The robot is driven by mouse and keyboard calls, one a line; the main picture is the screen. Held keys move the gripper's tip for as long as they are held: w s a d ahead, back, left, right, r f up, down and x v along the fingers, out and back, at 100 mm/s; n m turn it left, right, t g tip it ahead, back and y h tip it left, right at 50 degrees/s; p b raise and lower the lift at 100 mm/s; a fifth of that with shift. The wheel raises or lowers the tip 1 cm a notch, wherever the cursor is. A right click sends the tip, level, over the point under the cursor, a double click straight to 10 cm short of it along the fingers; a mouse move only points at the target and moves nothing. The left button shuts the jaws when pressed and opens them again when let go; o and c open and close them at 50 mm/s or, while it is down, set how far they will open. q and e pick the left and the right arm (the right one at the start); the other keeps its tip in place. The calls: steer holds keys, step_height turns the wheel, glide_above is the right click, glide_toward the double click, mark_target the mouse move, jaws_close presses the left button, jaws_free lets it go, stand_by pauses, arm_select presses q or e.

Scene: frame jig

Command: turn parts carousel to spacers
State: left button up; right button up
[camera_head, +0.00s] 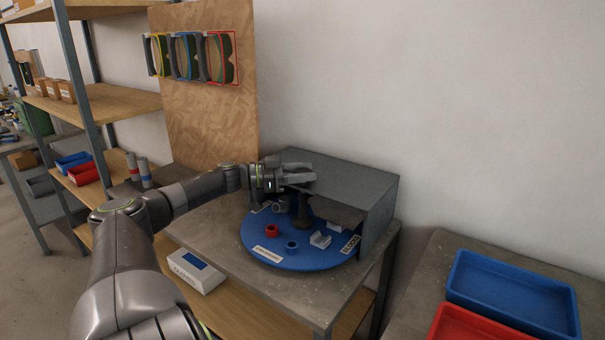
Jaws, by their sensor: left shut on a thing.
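The parts carousel (262,242) is a round blue turntable on a grey table, its back part under a grey metal hood (375,205). A dark post (303,214) rises from its middle. My left gripper (303,179) is above the post and shut, apparently on the post's top; the fingers hide the contact. On the disc are a red ring (271,230), a blue ring (292,246), a light grey bracket (320,240) and small grey parts (278,206). White labels sit at the front rim (267,254) and right rim (350,245); I cannot read them surely. My right gripper is out of view.
A board with coloured frames (190,57) stands behind. Shelves (120,103) with red and blue bins are at left. A blue tray (512,295) and a red tray (470,325) lie at right.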

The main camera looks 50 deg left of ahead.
arm_select(q)
steer(key=o, duration=1.4)
steer(key=shift+w, duration=0.1)
steer(key=p+v, duration=0.2)
steer(key=v, duration=1.5)
steer(key=shift+s+p, duration=0.25)
steer(key=shift+p, duration=0.1)
